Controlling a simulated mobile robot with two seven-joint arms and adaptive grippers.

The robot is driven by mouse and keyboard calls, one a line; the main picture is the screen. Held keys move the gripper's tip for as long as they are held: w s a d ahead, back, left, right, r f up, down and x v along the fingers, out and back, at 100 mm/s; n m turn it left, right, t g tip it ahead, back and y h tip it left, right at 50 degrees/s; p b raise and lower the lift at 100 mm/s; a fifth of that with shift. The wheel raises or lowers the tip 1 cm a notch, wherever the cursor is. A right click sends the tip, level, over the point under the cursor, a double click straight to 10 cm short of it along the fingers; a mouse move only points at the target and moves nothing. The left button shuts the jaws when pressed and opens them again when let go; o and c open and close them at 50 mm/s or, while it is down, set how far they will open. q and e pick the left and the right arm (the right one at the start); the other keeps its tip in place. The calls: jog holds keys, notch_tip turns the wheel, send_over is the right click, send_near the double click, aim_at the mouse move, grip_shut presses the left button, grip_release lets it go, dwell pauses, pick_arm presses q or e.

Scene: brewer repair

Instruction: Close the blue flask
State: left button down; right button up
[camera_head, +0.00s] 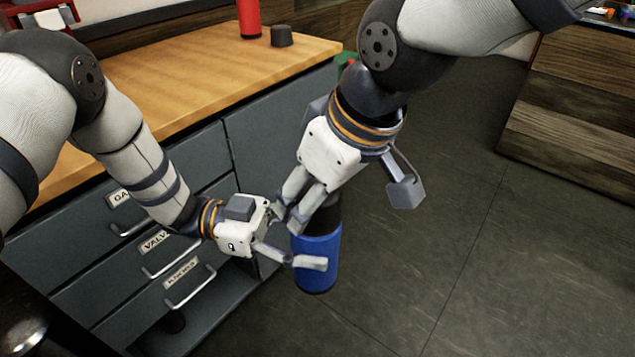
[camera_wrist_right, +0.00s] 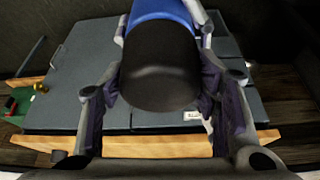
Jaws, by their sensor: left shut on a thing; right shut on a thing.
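The blue flask (camera_head: 317,252) hangs upright in the air in front of the cabinet. My left gripper (camera_head: 306,244) reaches in from the left and is shut around its blue body; one finger crosses its front. A black cap (camera_head: 329,212) is at the flask's top, in line with the body. My right gripper (camera_head: 300,208) comes down from above and is shut on the cap. In the right wrist view, the cap (camera_wrist_right: 160,68) lies between my right fingers, with the blue body (camera_wrist_right: 163,10) directly beyond it. I cannot tell whether the cap is fully seated.
A grey cabinet (camera_head: 200,262) with labelled drawers and a wooden top (camera_head: 190,84) stands behind and left. A red flask (camera_head: 249,18) and a loose black cap (camera_head: 281,37) stand on it. Wooden steps or boxes (camera_head: 570,120) are at the right. The floor (camera_head: 450,240) between is clear.

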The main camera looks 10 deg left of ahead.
jog(key=o, duration=1.1)
jog(key=shift+r, duration=2.3)
jog(key=shift+c, duration=0.2)
